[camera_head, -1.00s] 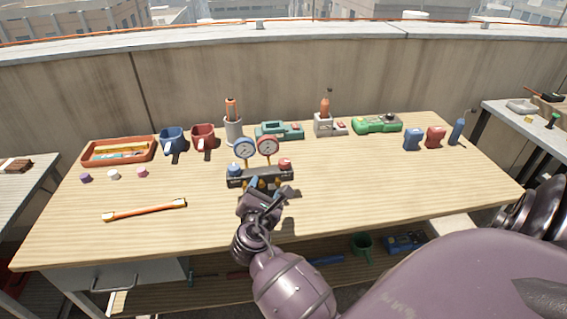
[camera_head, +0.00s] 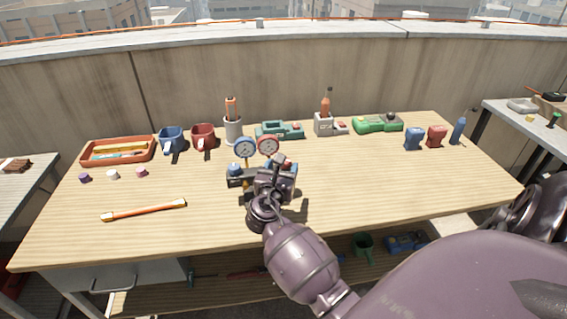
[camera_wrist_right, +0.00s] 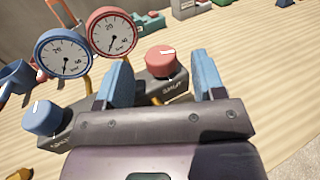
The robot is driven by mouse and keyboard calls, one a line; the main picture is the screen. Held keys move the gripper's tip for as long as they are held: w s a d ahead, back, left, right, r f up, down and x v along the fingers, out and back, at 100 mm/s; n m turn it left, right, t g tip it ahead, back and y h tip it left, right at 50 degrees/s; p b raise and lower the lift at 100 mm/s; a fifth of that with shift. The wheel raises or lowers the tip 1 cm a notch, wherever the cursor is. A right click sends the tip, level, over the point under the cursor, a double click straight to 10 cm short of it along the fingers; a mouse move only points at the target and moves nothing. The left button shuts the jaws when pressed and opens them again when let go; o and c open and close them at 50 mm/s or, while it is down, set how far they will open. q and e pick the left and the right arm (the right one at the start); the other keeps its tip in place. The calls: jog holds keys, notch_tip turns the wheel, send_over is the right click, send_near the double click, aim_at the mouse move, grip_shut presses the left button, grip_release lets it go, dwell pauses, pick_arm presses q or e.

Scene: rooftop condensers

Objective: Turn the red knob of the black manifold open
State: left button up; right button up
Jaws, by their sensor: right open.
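The black manifold (camera_head: 236,183) stands on the wooden workbench, with a blue gauge (camera_head: 245,148) and a red gauge (camera_head: 268,146) above it. Its blue knob (camera_head: 235,169) is at the left end. In the right wrist view the red knob (camera_wrist_right: 160,61) with its white mark shows between the two blue fingers of my right gripper (camera_wrist_right: 163,78), apparently just beyond the tips. The fingers are apart with nothing between them that I can see gripped; contact cannot be told. In the head view my right gripper (camera_head: 281,168) covers most of the manifold's right end. My left gripper is not in view.
Behind the manifold stand a grey cup with a tool (camera_head: 233,130), a green charger (camera_head: 280,130) and a red mug (camera_head: 204,137). An orange-ended bar (camera_head: 144,210) lies at the front left.

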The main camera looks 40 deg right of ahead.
jog(key=shift+x, duration=1.45)
jog(key=c, duration=0.9)
